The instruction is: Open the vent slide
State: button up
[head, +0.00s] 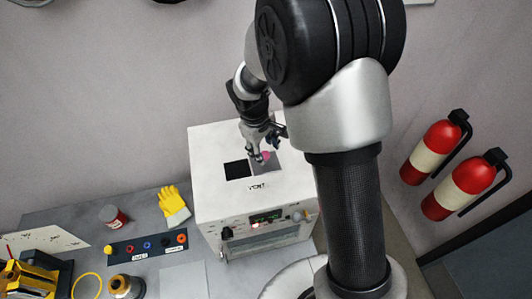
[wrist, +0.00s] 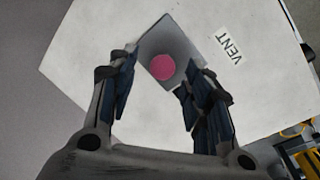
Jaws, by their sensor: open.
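The white box (head: 205,200) has a top panel with a "VENT" label (head: 257,187), which also reads in the wrist view (wrist: 230,46). A black square opening (head: 236,169) shows in the top. Right of it lies the grey vent slide (head: 268,166) with a round pink knob (head: 267,155). My gripper (head: 262,156) is open and points down at the knob. In the wrist view its fingers lie either side of the knob; contact is not clear. The opening is hidden there.
The box's front has a lit display and knobs (head: 264,218). The grey bench (head: 60,212) at left holds a yellow glove (head: 174,205), a red can (head: 112,216) and a dark connector panel (head: 147,245). Two fire extinguishers (head: 432,150) hang on the right wall.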

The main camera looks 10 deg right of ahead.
notch_tip(320, 180, up, 8)
jog(key=a, duration=0.1)
jog(key=shift+s+f, duration=0.2)
jog(key=shift+s, duration=0.25)
jog(key=shift+s+a, duration=0.1)
jog(key=s+d+f+m+t+y+b, duration=0.1)
jog(key=s+f+m+b, duration=0.2)
jog(key=s+b, duration=0.9)
jog(key=s+d+f+m+t+b, duration=0.1)
jog(key=s+f+m+t+b, duration=0.1)
jog(key=s+f+b, duration=0.8)
jog(key=s+m+b, duration=0.1)
jog(key=s+b, duration=0.1)
jog(key=b, duration=0.2)
jog(key=shift+s+d+m+y, duration=0.3)
jog(key=shift+d+m+y, duration=0.1)
